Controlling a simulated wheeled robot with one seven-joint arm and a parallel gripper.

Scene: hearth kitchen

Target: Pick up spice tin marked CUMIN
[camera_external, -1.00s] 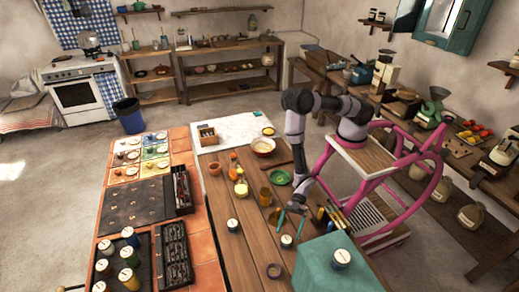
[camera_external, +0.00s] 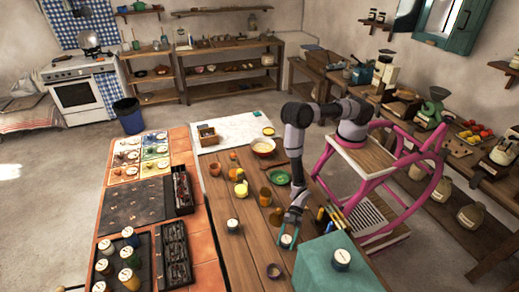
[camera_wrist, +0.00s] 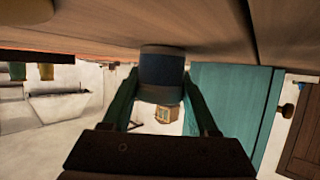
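A small round tin with a pale lid (camera_external: 287,240) stands on the wooden table near its front right. In the wrist view it is a dark blue-grey cylinder (camera_wrist: 162,68) between my fingertips. Similar tins stand to the left on the table (camera_external: 233,226) and on the teal box (camera_external: 342,261). No label is readable, so I cannot tell which is CUMIN.
The teal box (camera_external: 318,270) stands close to the right of my gripper. A brown cup (camera_external: 265,197), a green bowl (camera_external: 280,177) and a dark ring (camera_external: 274,271) are nearby. The table's front left is mostly clear.

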